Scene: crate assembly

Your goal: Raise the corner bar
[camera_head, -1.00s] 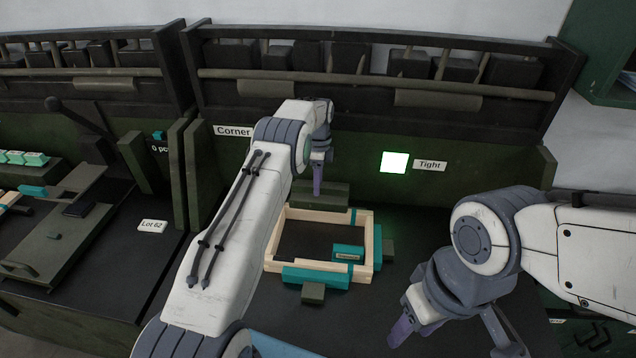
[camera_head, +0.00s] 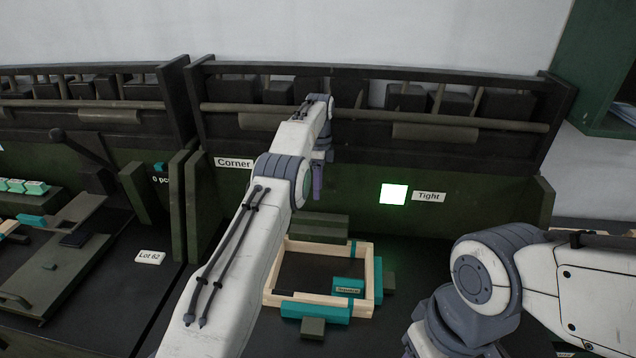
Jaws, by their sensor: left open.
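A pale wooden frame (camera_head: 374,268) lies on the dark bench, with teal pieces (camera_head: 315,309) along its sides. A small labelled teal block (camera_head: 348,286) sits inside its front right corner. Dark green blocks stand behind the frame (camera_head: 319,226), to its right (camera_head: 388,283) and in front (camera_head: 312,328). A "Corner" label (camera_head: 233,162) is on the back panel; I cannot tell which part is the corner bar. My left gripper (camera_head: 317,192) is open and empty, pointing down above the rear block. My right gripper's fingers are below the picture.
A lit green-white square (camera_head: 393,194) and a "Tight" label (camera_head: 429,197) are on the back panel. A dark rack (camera_head: 375,118) runs along the top. A second station with a "Lot 62" tag (camera_head: 150,257) stands to the left.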

